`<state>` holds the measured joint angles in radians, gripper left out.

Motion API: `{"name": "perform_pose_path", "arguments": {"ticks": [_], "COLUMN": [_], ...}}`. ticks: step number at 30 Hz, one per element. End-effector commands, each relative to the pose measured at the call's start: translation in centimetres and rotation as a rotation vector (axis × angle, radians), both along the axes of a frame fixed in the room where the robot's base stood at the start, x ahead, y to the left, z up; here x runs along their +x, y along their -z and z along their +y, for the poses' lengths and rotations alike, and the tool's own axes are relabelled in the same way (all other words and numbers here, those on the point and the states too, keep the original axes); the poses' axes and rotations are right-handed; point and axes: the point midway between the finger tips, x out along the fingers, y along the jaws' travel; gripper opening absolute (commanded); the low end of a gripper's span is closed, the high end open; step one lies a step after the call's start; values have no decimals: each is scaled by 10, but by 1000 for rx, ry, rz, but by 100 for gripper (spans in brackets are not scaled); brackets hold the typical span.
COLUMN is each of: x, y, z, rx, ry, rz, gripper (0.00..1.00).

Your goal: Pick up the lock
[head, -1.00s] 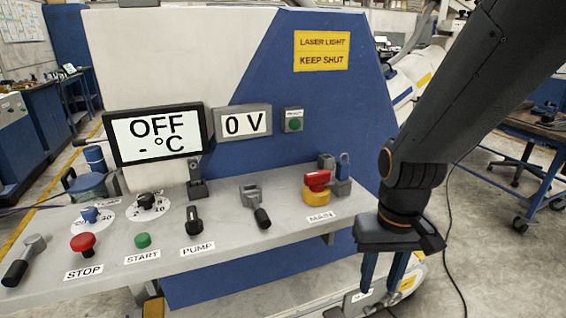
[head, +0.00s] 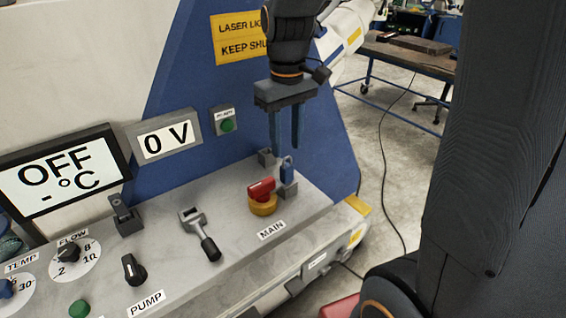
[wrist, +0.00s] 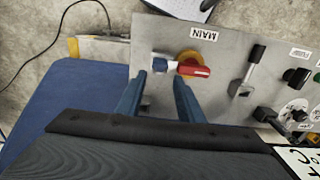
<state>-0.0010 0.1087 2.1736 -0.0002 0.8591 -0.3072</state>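The lock (head: 287,170) is a small blue padlock. It stands upright by a grey block at the right end of the control panel, just right of the red and yellow MAIN switch (head: 262,193). In the wrist view the lock (wrist: 160,67) shows as a small blue piece just beyond the fingertips, close to the red handle. My gripper (head: 285,148) points down just above the lock, its two blue fingers apart with nothing held between them. In the wrist view my gripper (wrist: 158,77) has one finger on each side of the lock. I cannot tell whether they touch it.
The grey panel (head: 225,240) also carries a lever switch (head: 200,232), the PUMP knob (head: 133,268) and the FLOW dial (head: 70,254). The blue machine wall (head: 190,85) rises behind. Open floor (head: 390,190) lies to the right, with a workbench (head: 410,55) beyond.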

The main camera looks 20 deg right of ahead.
Motion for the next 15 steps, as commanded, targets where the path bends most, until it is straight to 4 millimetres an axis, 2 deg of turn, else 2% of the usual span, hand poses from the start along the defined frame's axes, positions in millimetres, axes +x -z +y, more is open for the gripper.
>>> {"name": "perform_pose_path", "arguments": {"ticks": [7,15], "x": [-1,-3], "y": [25,55], "z": [5,1], "rx": [0,0], "ry": [-10,-9], "rz": [4,5], "gripper": [34,34]}}
